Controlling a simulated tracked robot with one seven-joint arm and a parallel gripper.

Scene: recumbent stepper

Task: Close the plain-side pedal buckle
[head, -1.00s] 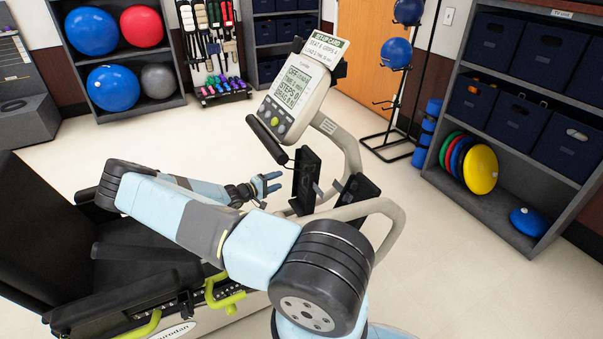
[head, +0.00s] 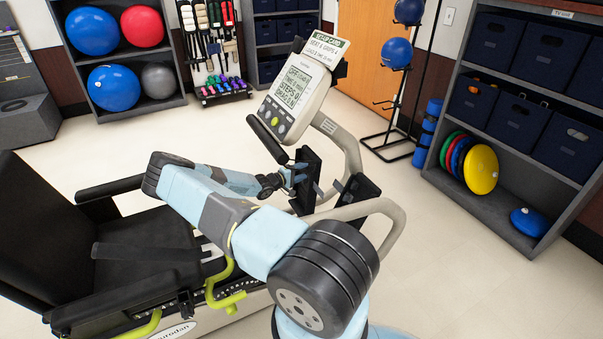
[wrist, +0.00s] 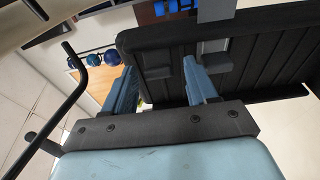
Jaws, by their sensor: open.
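Two black pedals stand on the stepper: the left pedal (head: 305,180) and the right pedal (head: 359,196) in the head view. My gripper (head: 294,172) is at the near left face of the left pedal. In the wrist view my gripper (wrist: 163,88) is open, its two blue fingers apart and pointing at a black ribbed pedal plate (wrist: 265,60). A grey strap-like piece (wrist: 213,40) crosses the plate beyond the right finger, and a small dark block (wrist: 160,62) sits between the fingers. I cannot tell which part is the buckle, or whether anything touches the fingers.
The console (head: 293,88) with a setup card (head: 324,46) rises behind the pedals. The black seat (head: 140,240) is at the left. A black bar (wrist: 72,95) runs along the left in the wrist view.

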